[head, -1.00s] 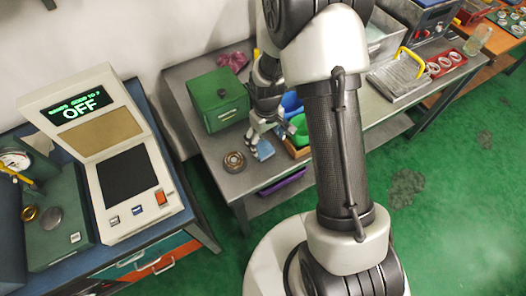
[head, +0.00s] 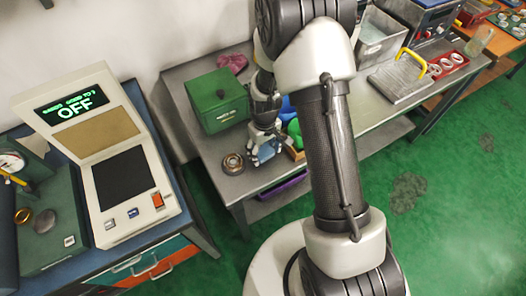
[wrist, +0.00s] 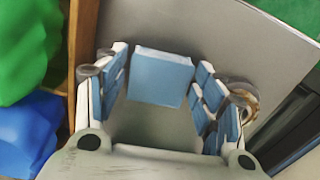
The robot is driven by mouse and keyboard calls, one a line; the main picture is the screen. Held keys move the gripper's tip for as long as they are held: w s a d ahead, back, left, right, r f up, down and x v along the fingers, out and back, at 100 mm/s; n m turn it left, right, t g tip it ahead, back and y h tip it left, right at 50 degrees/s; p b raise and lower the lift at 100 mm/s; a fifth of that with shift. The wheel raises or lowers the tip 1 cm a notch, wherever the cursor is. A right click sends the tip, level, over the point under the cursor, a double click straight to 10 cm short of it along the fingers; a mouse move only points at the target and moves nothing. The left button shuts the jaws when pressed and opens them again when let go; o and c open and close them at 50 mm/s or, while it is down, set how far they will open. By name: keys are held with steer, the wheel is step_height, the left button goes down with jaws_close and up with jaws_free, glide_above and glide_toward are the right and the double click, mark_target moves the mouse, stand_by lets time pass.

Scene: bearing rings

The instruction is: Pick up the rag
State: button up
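A light blue, folded, block-like piece that looks like the rag (wrist: 161,77) lies on the grey metal bench (head: 233,182). In the wrist view it sits between the two fingers of my gripper (wrist: 160,88), with a gap on each side. My gripper is open and points down at it. In the head view my gripper (head: 264,147) is low over the bench and covers much of the light blue piece. The fingers have blue pads, so the two are hard to tell apart there.
A bearing ring (head: 233,163) lies left of my gripper. A green box (head: 218,100) stands behind, with a crumpled pink cloth (head: 232,63) beyond it. A wooden box (wrist: 84,40) with green (wrist: 25,45) and blue (wrist: 28,130) items stands close beside my gripper.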

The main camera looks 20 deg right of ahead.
mark_target(264, 152)
steer(key=c, duration=0.5)
steer(key=shift+c, duration=0.2)
step_height(264, 152, up, 20)
steer(key=p, duration=0.6)
